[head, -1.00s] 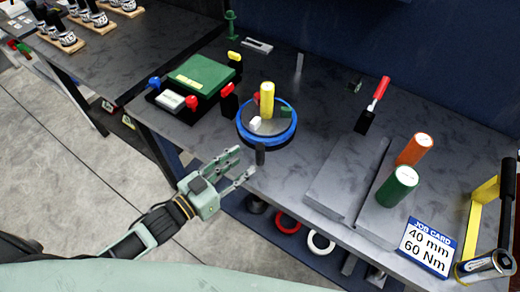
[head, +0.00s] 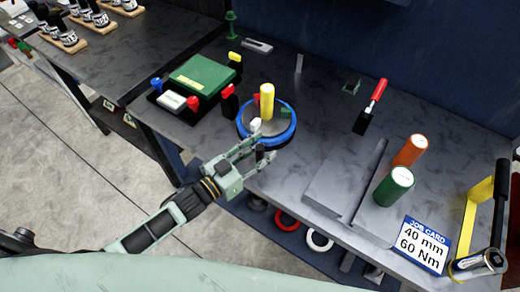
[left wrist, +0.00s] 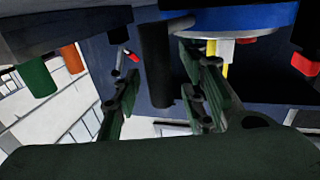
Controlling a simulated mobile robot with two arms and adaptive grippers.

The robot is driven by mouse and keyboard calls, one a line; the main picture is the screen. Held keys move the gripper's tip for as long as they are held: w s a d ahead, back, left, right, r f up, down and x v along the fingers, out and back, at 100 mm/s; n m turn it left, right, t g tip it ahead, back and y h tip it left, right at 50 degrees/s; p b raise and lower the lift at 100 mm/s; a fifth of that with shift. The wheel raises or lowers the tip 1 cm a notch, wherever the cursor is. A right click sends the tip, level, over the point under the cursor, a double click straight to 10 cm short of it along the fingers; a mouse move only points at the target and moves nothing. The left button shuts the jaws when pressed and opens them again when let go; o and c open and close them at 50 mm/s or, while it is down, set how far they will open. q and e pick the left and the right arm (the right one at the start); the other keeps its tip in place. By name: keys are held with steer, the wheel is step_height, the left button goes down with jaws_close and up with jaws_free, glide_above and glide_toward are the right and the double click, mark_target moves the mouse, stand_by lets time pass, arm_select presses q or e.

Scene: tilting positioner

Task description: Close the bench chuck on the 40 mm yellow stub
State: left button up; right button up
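The bench chuck (head: 268,137) is a round unit with a blue ring near the table's front edge; its blue ring also shows in the left wrist view (left wrist: 235,20). The yellow stub (head: 267,102) stands upright on it, with white, green and red jaw blocks around its foot. The stub shows partly in the left wrist view (left wrist: 221,55). A dark upright handle (left wrist: 155,65) stands at the chuck's front. My left gripper (head: 256,153) is open at this handle, which appears between its fingers in the left wrist view; contact cannot be told. My right gripper is out of view.
A green box (head: 203,73) with coloured knobs is left of the chuck. An orange cylinder (head: 409,151), a green cylinder (head: 394,187) and a job card (head: 424,246) reading 40 mm, 60 Nm are at the right.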

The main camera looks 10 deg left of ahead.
arm_select(q)
jaws_close()
stand_by(0.4)
steer(key=shift+a, duration=0.2)
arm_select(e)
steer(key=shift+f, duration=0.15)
